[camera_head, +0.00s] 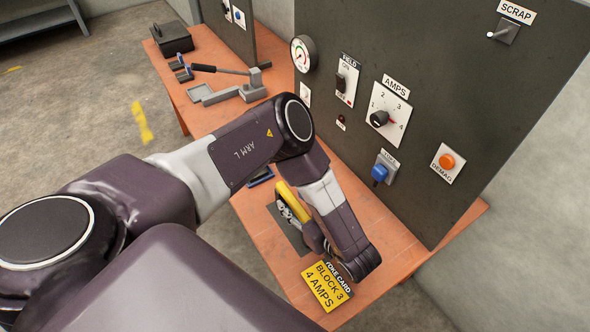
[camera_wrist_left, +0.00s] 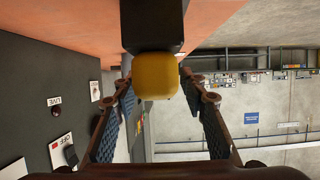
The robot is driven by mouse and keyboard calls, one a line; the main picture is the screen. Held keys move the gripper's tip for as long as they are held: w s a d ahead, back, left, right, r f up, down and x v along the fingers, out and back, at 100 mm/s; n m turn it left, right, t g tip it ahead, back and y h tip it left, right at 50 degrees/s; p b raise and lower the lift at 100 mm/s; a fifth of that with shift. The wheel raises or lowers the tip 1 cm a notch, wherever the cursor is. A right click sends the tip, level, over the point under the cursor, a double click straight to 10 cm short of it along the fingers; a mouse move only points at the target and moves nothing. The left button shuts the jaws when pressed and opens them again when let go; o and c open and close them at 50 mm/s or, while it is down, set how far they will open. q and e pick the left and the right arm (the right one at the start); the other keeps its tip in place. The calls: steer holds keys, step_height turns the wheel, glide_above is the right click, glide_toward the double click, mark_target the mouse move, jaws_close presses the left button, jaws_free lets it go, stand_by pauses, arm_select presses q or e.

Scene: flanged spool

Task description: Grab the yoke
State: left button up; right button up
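The yoke shows a yellow bar (camera_head: 292,203) on the workbench, partly hidden behind my left forearm in the head view. In the left wrist view its yellow end (camera_wrist_left: 156,76) sits in front of a black block (camera_wrist_left: 152,25). My left gripper (camera_wrist_left: 157,84) has its two fingers apart, one on each side of the yellow end. A narrow gap shows at the left finger; at the right one I cannot tell whether it touches. In the head view the fingers are mostly hidden by my arm. My right gripper is not in view.
A yellow card (camera_head: 327,287) reading "BLOCK 3, 4 AMPS" lies at the bench's near end. A dark panel (camera_head: 440,110) with an amps knob (camera_head: 380,118), field switch, blue button and orange demag button rises along the right. A grey lever tool (camera_head: 252,88) stands farther back.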

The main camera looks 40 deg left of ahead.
arm_select(q)
jaws_close()
stand_by(0.3)
steer(key=shift+w+r, duration=0.1)
steer(key=shift+w, duration=0.05)
stand_by(0.3)
